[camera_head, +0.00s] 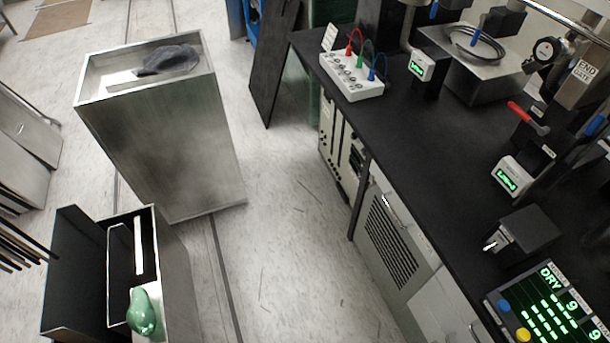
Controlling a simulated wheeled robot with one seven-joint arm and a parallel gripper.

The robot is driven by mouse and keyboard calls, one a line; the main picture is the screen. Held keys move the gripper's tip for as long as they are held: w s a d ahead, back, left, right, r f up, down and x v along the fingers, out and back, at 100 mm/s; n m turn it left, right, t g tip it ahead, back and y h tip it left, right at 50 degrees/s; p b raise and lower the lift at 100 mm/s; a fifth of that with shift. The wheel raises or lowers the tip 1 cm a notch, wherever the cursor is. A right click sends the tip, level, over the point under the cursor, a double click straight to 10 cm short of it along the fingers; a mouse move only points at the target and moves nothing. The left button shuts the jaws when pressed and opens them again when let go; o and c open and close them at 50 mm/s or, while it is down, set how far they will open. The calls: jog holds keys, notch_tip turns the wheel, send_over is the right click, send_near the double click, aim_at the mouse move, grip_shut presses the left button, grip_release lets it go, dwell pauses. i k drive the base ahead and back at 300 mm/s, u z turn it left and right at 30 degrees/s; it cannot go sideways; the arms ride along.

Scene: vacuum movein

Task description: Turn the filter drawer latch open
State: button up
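A grey cabinet front with a louvred grille (390,247) sits under the black bench. A small silver handle or latch (391,204) shows at its upper edge, close under the bench top. A black block with a short silver lever (492,245) stands on the bench at the right. I cannot tell for sure which of these is the filter drawer latch, or whether it is turned. My gripper is not in view.
The black bench (425,140) carries a white box with coloured leads (351,76), green-lit displays and a keypad panel (548,305). A tall metal bin (165,145) and an open box with a green object (143,312) stand left. The floor between is clear.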

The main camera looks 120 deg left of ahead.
aim_at(367, 185)
jog(key=u, duration=3.4)
jog(key=k, duration=0.3)
jog(key=u, duration=0.85)
jog(key=i, duration=1.5)
jog(key=u, duration=0.15)
